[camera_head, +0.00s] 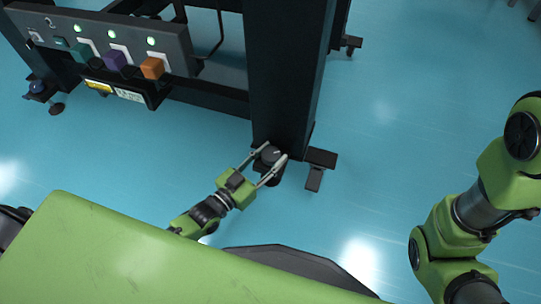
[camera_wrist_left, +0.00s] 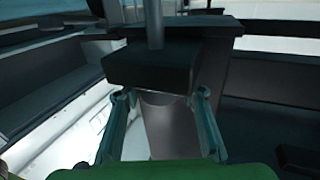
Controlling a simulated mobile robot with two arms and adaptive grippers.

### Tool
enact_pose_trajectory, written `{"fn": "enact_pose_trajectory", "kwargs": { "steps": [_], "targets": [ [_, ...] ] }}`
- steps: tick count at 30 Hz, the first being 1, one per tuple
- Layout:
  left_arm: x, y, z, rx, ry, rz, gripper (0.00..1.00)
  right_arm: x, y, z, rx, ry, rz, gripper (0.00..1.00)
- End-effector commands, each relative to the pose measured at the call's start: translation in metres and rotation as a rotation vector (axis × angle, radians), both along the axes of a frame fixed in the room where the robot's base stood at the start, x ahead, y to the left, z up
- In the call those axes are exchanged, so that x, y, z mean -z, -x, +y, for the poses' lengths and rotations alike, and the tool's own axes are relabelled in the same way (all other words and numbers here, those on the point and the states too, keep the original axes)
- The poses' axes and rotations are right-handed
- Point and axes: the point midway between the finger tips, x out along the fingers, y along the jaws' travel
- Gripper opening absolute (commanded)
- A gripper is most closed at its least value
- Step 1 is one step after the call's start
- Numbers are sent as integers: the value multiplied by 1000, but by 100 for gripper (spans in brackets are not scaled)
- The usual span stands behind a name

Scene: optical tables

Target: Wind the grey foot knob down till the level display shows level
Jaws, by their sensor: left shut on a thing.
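The grey foot knob (camera_head: 270,154) is low at the foot of the dark table leg. My left gripper (camera_head: 272,156) reaches it from the front, with one finger on each side, and is shut on it. In the left wrist view the knob is a smooth grey cylinder (camera_wrist_left: 172,126) between the fingers (camera_wrist_left: 163,96), under a dark block with a thin rod above. My right gripper is out of the picture.
The dark table leg (camera_head: 285,75) rises just behind the knob, with a foot bracket (camera_head: 318,160) to its right. The panel (camera_head: 70,35) holds teal, purple and orange blocks under green lights. Blue floor at right is clear.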

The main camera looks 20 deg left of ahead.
Motion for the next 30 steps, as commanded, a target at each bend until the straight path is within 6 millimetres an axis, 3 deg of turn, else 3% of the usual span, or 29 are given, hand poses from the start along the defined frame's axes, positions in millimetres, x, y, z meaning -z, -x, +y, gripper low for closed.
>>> {"fn": "enact_pose_trajectory", "kwargs": {
  "steps": [11,30],
  "targets": [
    [3,-1,2,112,-10,-2,16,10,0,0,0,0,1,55],
    [3,-3,3,610,-8,-1,16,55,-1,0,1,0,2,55]
  ]
}}
